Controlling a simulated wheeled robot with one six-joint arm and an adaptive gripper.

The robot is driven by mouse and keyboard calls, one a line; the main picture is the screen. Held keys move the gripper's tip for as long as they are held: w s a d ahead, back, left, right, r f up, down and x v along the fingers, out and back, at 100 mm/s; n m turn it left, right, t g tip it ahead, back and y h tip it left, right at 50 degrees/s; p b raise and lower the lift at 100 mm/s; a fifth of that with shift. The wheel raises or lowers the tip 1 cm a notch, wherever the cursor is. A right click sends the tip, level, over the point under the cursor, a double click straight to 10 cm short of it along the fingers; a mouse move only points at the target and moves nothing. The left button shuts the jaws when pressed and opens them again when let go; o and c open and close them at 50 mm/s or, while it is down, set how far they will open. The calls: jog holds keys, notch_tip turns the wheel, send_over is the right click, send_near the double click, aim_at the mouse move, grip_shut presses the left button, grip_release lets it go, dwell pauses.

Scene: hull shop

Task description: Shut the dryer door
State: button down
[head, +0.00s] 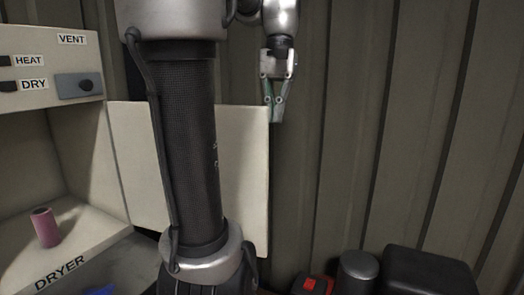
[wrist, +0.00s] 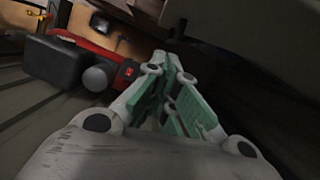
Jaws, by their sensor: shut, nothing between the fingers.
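The dryer (head: 60,235) is the cream cabinet at the left of the head view, with its front open. Its door (head: 245,165) is a flat cream panel standing open to the right of the opening. My own arm hides the middle of the door. My gripper (head: 276,118) points down at the door's upper right edge; I cannot tell whether it touches. The fingers are shut and empty, as the wrist view also shows (wrist: 172,75). In the wrist view I cannot make out the door for certain.
A pink cylinder (head: 45,227) stands inside the dryer. A panel with HEAT, DRY and VENT labels and a knob (head: 80,86) is above the opening. A blue item (head: 99,291) shows low at the bottom edge. A ribbed wall (head: 400,130) stands behind.

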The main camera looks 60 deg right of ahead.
aim_at(268, 152)
jog(key=shift+s+a+f, duration=0.2)
jog(key=shift+a+f, duration=0.8)
jog(key=shift+f, duration=0.3)
jog(key=shift+s+a+f, duration=0.15)
jog(key=shift+a+f, duration=0.8)
jog(key=shift+f, duration=0.3)
jog(key=shift+s+a+f, duration=0.2)
jog(key=shift+a+f, duration=0.8)
jog(key=shift+f, duration=0.3)
